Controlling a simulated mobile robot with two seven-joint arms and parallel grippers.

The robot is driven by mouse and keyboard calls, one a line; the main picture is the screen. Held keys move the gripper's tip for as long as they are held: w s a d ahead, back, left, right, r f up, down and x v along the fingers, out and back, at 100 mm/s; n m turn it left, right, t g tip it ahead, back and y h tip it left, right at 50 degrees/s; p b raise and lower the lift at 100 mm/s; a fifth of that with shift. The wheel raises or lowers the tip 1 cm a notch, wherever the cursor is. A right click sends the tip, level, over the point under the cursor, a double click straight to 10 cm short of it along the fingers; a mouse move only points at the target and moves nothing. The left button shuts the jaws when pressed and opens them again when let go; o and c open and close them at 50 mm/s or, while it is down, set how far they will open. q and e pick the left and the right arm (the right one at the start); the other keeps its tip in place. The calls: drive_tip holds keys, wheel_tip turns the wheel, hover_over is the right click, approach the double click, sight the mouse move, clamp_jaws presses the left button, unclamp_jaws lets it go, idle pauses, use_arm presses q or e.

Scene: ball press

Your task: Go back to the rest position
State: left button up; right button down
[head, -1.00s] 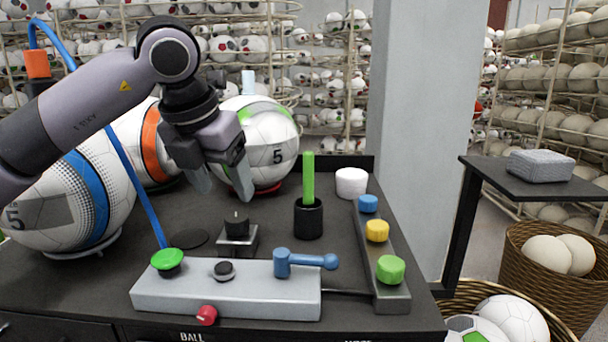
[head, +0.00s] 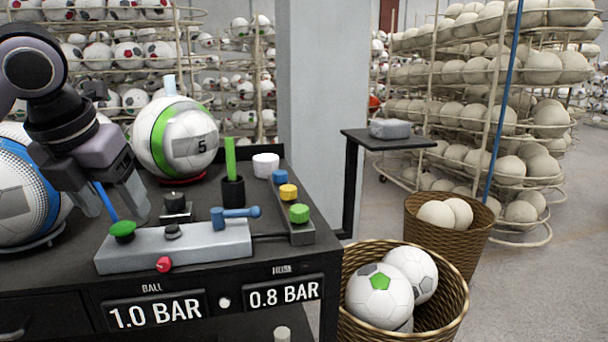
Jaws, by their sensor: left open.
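My left gripper (head: 115,208) is open and empty. It hangs over the left part of the black workbench (head: 300,254), in front of the ball with the blue stripe (head: 22,190) and near the green button (head: 122,230). The grey control box (head: 180,245) lies below and right of it, with a blue lever (head: 235,213) and a red knob (head: 164,264). A ball with a green stripe (head: 165,137) sits on a red ring at the back of the bench. My right gripper is not in view.
A green stick stands in a black cup (head: 233,191). Blue, yellow and green buttons line a strip (head: 301,233) at the bench's right end. A wicker basket (head: 453,307) with footballs stands right of the bench. Displays read 1.0 BAR and 0.8 BAR. The floor at far right is clear.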

use_arm(q)
drive_tip(key=s+d+f+m+g+h, duration=0.25)
drive_tip(key=d+f+h, duration=0.35)
drive_tip(key=d, duration=0.6)
drive_tip(key=s+d+f+n+g+h+p, duration=0.1)
drive_tip(key=s+d+n+g+h+p, duration=0.3)
drive_tip(key=d+h, duration=0.95)
drive_tip(key=w+a+f+n+t+y, duration=0.2)
drive_tip(key=a+f+n+t+y, duration=0.4)
drive_tip(key=n+t, duration=0.5)
drive_tip(key=w+a+f+n+t+y, duration=0.1)
drive_tip(key=a+f+n+t+y, duration=0.2)
drive_tip(key=a+f+n+t, duration=0.7)
drive_tip(key=s+a+f+n+g+y+p, duration=0.1)
drive_tip(key=s+a+f+n+g+y, duration=0.1)
drive_tip(key=s+f+n+g+y, duration=0.2)
drive_tip(key=s+a+f+n+g+y+p, duration=0.1)
drive_tip(key=s+a+f+n+g+y, duration=0.1)
drive_tip(key=s+f+n+g+y, duration=0.2)
drive_tip(key=s+f+n, duration=0.3)
drive_tip(key=s+f, duration=0.4)
drive_tip(key=f, duration=0.4)
drive_tip(key=shift+s+a+f+g, duration=0.15)
drive_tip(key=shift+s+a+g, duration=0.1)
drive_tip(key=shift+g, duration=0.1)
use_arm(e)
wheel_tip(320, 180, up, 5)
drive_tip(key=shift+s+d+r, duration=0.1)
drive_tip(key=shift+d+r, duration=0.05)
